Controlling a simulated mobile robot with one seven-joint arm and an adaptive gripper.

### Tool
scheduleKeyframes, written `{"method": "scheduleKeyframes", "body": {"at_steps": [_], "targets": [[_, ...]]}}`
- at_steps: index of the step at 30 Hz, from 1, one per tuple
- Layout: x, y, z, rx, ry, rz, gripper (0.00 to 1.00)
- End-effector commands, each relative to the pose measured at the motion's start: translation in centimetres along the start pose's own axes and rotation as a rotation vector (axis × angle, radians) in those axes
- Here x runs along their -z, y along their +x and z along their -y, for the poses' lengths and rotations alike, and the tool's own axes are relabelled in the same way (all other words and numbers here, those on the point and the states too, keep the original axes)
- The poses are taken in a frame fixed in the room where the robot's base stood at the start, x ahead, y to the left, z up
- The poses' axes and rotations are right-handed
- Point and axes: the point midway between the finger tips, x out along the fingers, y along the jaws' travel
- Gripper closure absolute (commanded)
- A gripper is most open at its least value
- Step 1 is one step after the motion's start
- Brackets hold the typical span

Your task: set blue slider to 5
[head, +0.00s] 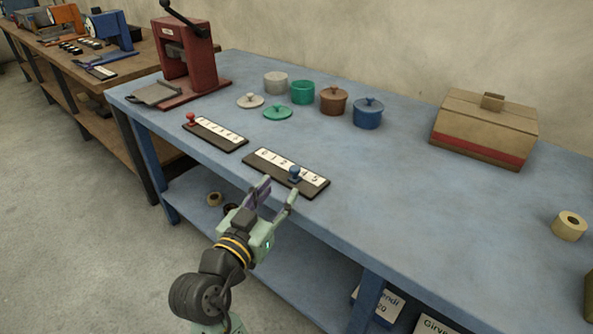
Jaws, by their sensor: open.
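The blue slider (295,174) is a small blue knob standing on a dark track board (286,174) with a white number strip. The board lies near the front edge of the blue table. The knob sits right of the middle, with a 5 readable to its right near the strip's end; the number beside the knob is partly hidden by it. My gripper (278,193) is open and empty, just in front of the board and the table's front edge. Its fingers point toward the board, apart from the knob in the picture.
A second board with a red knob (191,119) lies to the left. Behind are a red press (188,58), several pots and lids, including a blue pot (368,114). A cardboard box (485,130) and a tape roll (570,226) stand right. The table's middle right is clear.

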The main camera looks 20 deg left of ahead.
Motion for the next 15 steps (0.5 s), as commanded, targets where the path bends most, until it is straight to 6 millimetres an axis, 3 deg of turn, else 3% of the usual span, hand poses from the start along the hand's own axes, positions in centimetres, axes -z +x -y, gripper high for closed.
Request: {"method": "scheduleKeyframes", "body": {"at_steps": [9,15], "targets": [[0.3,6.1,0.0,0.000,0.000,0.000,0.59],[0.2,8.4,0.1,0.003,0.000,-0.001,0.59]]}}
